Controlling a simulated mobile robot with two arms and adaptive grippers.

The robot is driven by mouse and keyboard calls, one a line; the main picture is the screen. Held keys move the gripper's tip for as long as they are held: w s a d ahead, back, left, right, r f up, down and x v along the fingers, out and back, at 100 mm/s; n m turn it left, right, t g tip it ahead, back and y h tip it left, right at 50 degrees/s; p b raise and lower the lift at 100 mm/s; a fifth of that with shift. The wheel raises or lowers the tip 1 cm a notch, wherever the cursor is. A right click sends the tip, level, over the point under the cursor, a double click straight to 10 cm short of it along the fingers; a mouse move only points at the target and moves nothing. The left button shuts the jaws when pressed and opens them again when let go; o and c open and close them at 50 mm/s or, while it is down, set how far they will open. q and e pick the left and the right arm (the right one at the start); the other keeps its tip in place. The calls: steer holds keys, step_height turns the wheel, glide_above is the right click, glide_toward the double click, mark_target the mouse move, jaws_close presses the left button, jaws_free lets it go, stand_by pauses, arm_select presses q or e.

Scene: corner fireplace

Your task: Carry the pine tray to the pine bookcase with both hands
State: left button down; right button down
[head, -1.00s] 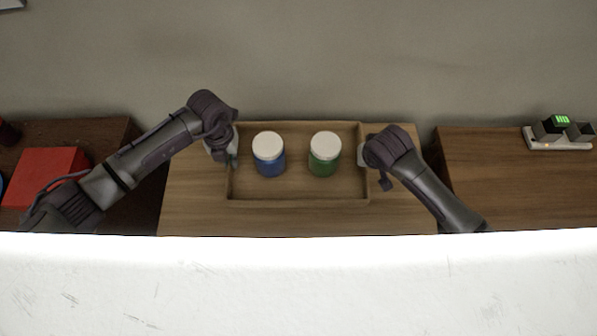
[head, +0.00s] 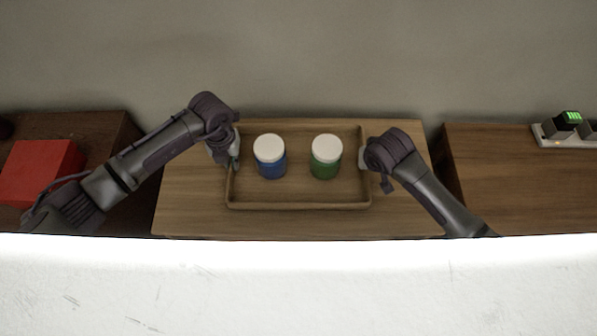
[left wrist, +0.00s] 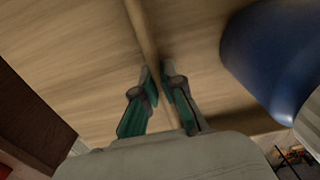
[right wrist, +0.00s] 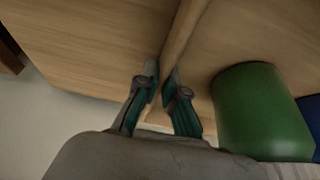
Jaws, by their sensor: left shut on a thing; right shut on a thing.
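The pine tray (head: 298,206) is a shallow wooden tray with low walls, level in the head view. It carries two upright white-lidded jars, a blue jar (head: 271,168) on the left and a green jar (head: 325,171) on the right. My left gripper (head: 235,160) is shut on the tray's left wall; the left wrist view shows its fingers (left wrist: 160,85) either side of the rim. My right gripper (head: 363,158) is shut on the right wall, its fingers (right wrist: 164,85) straddling it. A light wooden top (head: 190,205) lies under the tray. I cannot tell whether they touch, or whether it is the bookcase.
A dark cabinet (head: 118,125) with a red box (head: 40,172) stands left. A brown wooden cabinet (head: 510,175) stands right, with a white power strip (head: 565,142) holding plugs. Narrow gaps separate them from the middle top. A wall is behind; a white surface (head: 300,285) fills the foreground.

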arm_select(q)
steer(key=shift+f+b, duration=0.3)
steer(key=shift+f, duration=0.2)
arm_select(e)
steer(key=shift+f, duration=0.5)
arm_select(q)
steer(key=c, duration=1.3)
jaws_free()
steer(key=shift+r, duration=0.1)
arm_select(e)
steer(key=c, duration=1.3)
jaws_free()
steer(key=shift+r, duration=0.1)
arm_select(q)
steer(key=shift+r, duration=0.1)
arm_select(e)
steer(key=shift+r, duration=0.15)
steer(key=v, duration=1.1)
steer(key=shift+s+r, duration=0.25)
steer(key=shift+r, duration=0.05)
arm_select(q)
step_height(320, 180, up, 12)
steer(key=shift+f, duration=0.1)
